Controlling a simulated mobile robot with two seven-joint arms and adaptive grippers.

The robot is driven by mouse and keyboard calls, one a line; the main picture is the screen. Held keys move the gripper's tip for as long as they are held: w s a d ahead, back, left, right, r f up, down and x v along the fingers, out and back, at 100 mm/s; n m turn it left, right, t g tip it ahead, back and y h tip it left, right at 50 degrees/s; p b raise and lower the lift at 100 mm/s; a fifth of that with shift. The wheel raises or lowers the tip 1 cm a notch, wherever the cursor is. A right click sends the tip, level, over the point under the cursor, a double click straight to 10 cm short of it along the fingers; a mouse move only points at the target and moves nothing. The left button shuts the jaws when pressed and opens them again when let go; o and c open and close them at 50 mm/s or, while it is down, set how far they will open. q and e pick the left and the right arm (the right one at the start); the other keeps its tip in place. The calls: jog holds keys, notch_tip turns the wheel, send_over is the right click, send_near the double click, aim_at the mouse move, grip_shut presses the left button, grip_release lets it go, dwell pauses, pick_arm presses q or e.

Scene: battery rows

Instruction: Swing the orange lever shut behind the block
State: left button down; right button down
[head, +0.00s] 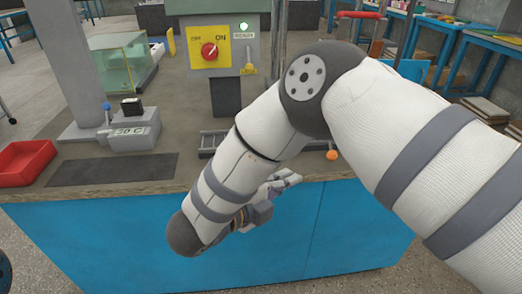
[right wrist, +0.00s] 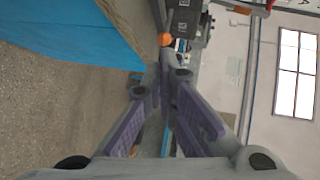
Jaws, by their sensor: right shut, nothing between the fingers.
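The orange lever shows as a round orange knob (head: 332,154) near the bench's front edge, just right of my right forearm. The knob also shows in the right wrist view (right wrist: 165,39), just beyond the fingertips and apart from them in the picture. My right gripper (head: 287,178) is in front of the blue bench front, below and left of the knob. In the right wrist view its fingers (right wrist: 171,72) are together and empty. A dark grey fixture (right wrist: 186,22) is beside the knob. My arm hides much of this area in the head view, and I cannot make out the block there.
The bench (head: 100,200) has a red tray (head: 24,162), a dark mat (head: 112,170) and a grey device (head: 130,135) with a blue-knobbed lever and a black piece on top. A yellow switch panel (head: 209,47) stands behind. A metal frame (head: 210,142) is partly behind my arm.

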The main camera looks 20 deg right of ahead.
pick_arm(q)
jog(key=shift+s, duration=0.2)
pick_arm(e)
jog(key=w+d+f+m, duration=0.1)
jog(key=w+d, duration=0.4)
jog(key=d, duration=0.6)
jog(key=shift+d+f+g+h, duration=0.15)
jog(key=shift+d+g+h, duration=0.15)
jog(key=shift+d, duration=0.1)
